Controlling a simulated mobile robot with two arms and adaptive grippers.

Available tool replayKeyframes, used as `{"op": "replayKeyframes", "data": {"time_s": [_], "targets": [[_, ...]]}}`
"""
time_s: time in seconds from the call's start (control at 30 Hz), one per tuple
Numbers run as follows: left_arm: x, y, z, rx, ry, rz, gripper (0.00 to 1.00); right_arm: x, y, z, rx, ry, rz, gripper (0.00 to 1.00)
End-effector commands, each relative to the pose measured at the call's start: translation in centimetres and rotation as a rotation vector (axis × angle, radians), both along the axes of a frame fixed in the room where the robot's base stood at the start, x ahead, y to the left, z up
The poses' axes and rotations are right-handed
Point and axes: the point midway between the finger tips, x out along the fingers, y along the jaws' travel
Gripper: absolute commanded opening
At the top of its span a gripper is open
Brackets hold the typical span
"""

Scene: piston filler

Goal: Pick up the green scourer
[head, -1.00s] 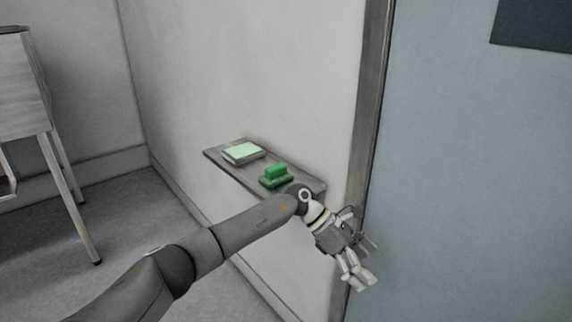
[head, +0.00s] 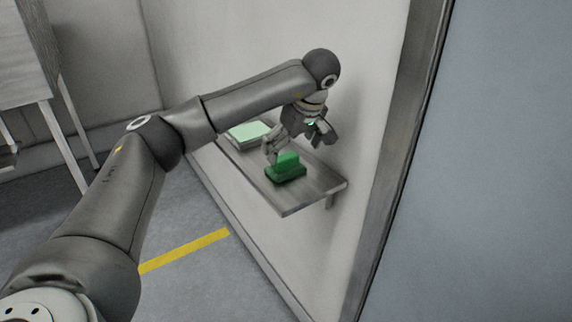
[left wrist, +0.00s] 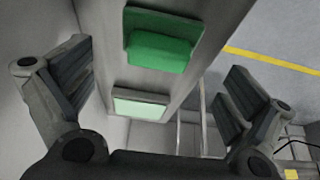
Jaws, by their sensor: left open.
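The green scourer (head: 287,168) has a darker flat base and a raised brighter block on top. It lies on a narrow grey wall shelf (head: 292,199). In the left wrist view the scourer (left wrist: 160,50) is at the top middle, between the finger directions but beyond the fingertips. My left gripper (head: 298,150) is open and empty, above the scourer and close to the wall, pointing down. In the left wrist view its two fingers (left wrist: 157,88) are spread wide on either side. My right gripper is out of view.
A wall runs behind the shelf, with a door frame (head: 400,150) at right. A yellow floor line (head: 185,251) lies below.

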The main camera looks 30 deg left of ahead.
Motion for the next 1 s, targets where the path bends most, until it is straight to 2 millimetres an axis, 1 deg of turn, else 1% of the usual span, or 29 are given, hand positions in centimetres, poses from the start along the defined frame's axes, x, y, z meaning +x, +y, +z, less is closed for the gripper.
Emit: {"op": "replayKeyframes", "data": {"time_s": [0.17, 0.33, 0.4, 0.5, 0.77, 1.0], "targets": [[0.2, 0.5, -1.1, -0.001, 0.001, 0.000, 1.00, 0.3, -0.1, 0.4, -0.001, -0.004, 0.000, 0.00], [0.5, 1.7, -3.2, -0.001, 0.003, 0.002, 1.00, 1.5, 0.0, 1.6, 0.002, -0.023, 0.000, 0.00], [0.7, 2.0, -4.3, -0.002, 0.001, 0.001, 1.00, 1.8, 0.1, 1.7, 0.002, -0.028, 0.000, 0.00], [0.8, 2.3, -5.2, -0.003, 0.001, 0.001, 1.00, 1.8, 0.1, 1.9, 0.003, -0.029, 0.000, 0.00], [0.9, 2.4, -5.4, -0.003, -0.001, 0.000, 1.00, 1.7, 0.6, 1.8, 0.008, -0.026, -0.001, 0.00], [0.9, 2.4, -5.4, -0.003, -0.001, -0.001, 0.69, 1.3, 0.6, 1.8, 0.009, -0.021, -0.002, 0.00]]}}
